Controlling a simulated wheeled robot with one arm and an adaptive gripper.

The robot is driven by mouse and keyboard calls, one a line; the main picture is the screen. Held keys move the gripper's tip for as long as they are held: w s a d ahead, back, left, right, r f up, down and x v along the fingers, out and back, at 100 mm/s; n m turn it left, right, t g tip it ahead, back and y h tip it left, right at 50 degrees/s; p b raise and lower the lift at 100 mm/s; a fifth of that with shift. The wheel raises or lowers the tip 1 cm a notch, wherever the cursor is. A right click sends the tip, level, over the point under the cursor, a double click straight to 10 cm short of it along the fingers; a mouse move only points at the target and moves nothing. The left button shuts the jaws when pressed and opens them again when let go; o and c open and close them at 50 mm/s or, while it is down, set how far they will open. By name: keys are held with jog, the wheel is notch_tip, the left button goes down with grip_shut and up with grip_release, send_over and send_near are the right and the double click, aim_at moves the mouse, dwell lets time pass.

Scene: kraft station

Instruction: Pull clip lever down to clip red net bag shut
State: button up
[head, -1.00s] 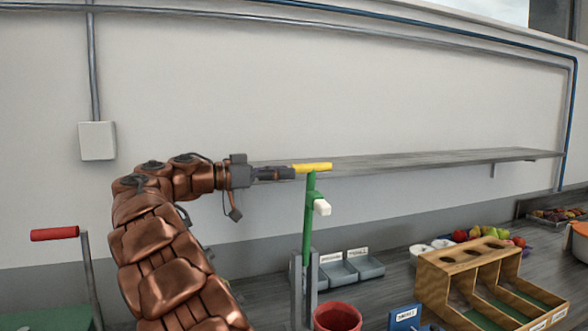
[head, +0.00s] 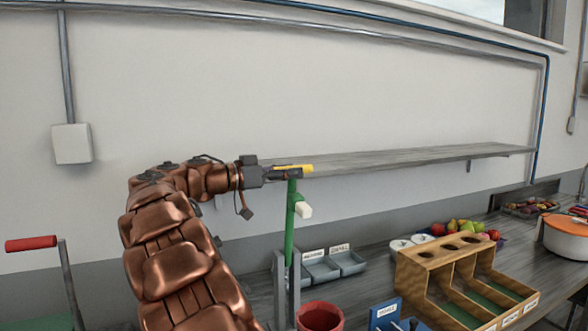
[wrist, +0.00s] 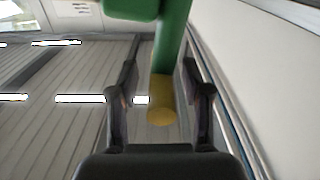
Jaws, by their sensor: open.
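The clip lever is a green bar (head: 291,225) with a yellow grip (head: 306,167) at its top and a white block (head: 304,210) on its side. It stands upright between grey metal posts (head: 280,290). My gripper (head: 300,172) is at the yellow grip. In the wrist view the yellow grip (wrist: 161,105) lies between the two fingers of my open gripper (wrist: 162,92), with gaps on both sides. The green part (wrist: 175,40) runs up past the fingers. I cannot make out the red net bag in either view.
A red bucket (head: 320,318) stands by the posts. Grey bins (head: 348,262) and a wooden divided rack (head: 412,285) are on the counter to the right. A long shelf (head: 420,158) runs along the wall behind my gripper. A red handle (head: 30,243) is far left.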

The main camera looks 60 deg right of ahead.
jog(key=shift+c, duration=0.5)
grip_shut()
